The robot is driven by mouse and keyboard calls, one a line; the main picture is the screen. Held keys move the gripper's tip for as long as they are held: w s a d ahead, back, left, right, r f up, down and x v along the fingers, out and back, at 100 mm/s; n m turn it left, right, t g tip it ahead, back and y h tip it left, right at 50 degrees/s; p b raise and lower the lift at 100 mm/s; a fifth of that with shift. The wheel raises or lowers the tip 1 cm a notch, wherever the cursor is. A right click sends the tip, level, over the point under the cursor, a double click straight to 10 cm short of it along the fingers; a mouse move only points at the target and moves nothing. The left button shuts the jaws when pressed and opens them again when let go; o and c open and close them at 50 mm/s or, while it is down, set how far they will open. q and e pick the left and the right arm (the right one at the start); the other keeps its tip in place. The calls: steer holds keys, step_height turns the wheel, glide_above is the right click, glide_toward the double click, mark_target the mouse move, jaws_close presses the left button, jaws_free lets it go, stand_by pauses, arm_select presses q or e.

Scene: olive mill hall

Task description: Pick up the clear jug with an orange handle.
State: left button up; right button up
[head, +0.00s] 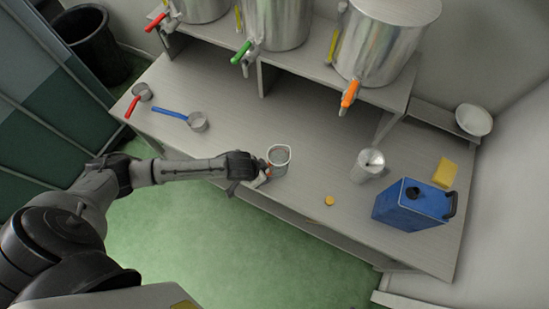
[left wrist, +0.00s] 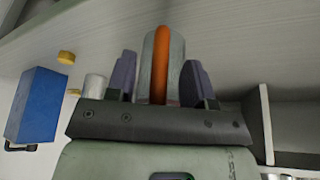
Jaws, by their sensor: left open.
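The clear jug (head: 279,156) stands upright near the front edge of the bench in the head view. Its orange handle faces my left gripper (head: 261,176), which is at the jug's near left side. In the left wrist view, the orange handle (left wrist: 162,60) runs upright between the two dark fingers of my left gripper (left wrist: 159,75), with the jug's body (left wrist: 148,62) behind it. The fingers are open, with a gap visible on both sides of the handle. My right gripper is in neither view.
A metal cylinder (head: 367,165), yellow sponge (head: 445,172), blue canister (head: 411,205) and yellow cap (head: 330,201) stand to the right. Red-handled (head: 139,96) and blue-handled (head: 197,122) scoops lie left. Steel tanks (head: 385,45) with coloured taps stand on a raised shelf behind.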

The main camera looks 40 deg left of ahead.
arm_select(q)
steer(key=shift+c, duration=0.3)
jaws_close()
steer(key=shift+r, duration=0.1)
